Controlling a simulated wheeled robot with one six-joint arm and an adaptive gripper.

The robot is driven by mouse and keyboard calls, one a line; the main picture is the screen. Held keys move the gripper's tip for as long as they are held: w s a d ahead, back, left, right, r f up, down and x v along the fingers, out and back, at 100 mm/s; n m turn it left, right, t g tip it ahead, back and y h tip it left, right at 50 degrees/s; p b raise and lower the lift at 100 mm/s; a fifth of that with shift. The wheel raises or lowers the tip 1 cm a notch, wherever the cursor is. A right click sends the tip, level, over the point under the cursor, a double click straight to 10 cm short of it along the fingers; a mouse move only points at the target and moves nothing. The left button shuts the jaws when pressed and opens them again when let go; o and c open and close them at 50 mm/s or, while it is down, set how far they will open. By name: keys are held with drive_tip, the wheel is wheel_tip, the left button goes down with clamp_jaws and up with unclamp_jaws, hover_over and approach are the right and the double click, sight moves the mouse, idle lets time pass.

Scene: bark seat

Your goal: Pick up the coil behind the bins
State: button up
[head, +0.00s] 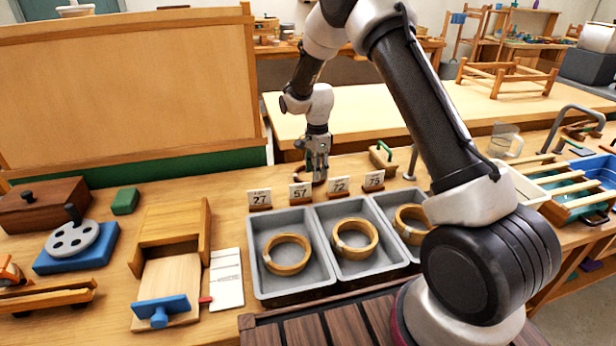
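My gripper (318,170) points down behind the grey bins, just behind the number cards. A small reddish-brown curved piece, perhaps the edge of the coil (319,182), shows at its fingertips, and the rest is hidden by the gripper and cards. I cannot tell whether the fingers are closed on it. Three grey bins stand in a row: the left bin (262,289), the middle bin (341,273) and the right bin (385,208). Each holds a tan coil: left coil (270,262), middle coil (341,250) and right coil (402,219). My arm partly covers the right bin.
Number cards on wooden stands, such as the 57 card (300,192), line the bins' back edge. A wooden block with a green handle (382,157) stands right of my gripper. A wooden board (130,90) rises at left. A slatted blue tray (585,190) is far right.

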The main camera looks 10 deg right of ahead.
wheel_tip(320, 180, down, 4)
drive_tip(key=shift+r, duration=0.1)
clamp_jaws()
drive_tip(key=shift+r, duration=0.1)
